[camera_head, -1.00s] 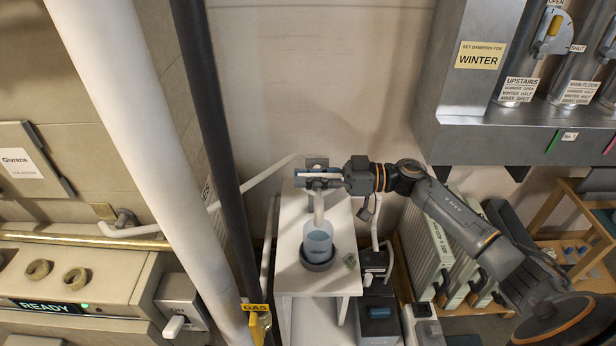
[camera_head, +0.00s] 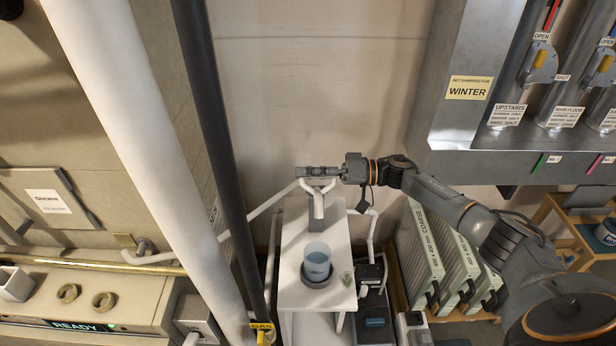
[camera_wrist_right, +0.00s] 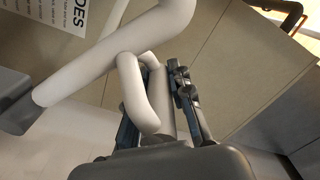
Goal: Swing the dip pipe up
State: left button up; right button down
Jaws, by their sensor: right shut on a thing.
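The dip pipe is a white pipe (camera_head: 318,203) at the end of a white line along the wall in the head view. Its lower end shows above the blue cup (camera_head: 317,262), apart from the cup's rim. My right gripper (camera_head: 319,174) is shut on the pipe's upper part, its arm coming in from the right. In the right wrist view, white pipe (camera_wrist_right: 163,95) lies between my two fingers, with a bent white piece beside it and a thicker white pipe crossing beyond. The exact contact is partly hidden. My left gripper is not in view.
The cup stands in a dark ring on a white stand (camera_head: 290,270). A thick white pipe (camera_head: 140,130) and a dark pipe (camera_head: 208,110) run down on the left. Grey ducts (camera_head: 470,120) overhang on the right. Filter panels (camera_head: 425,250) stand below my arm.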

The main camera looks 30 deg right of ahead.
jog(key=w+d+m+b, duration=0.1)
jog(key=w+d+b, duration=0.3)
jog(key=w+b, duration=0.5)
jog(key=shift+d+m+b, duration=0.2)
jog(key=shift+m+b, duration=0.1)
jog(key=shift+m, duration=0.1)
dwell(0.4)
jog(key=c, duration=1.3)
grip_release()
jog(key=shift+f, duration=0.1)
jog(key=shift+o, duration=0.7)
jog(key=shift+w+d, duration=0.1)
jog(key=shift+w, duration=0.1)
jog(key=shift+r, duration=0.2)
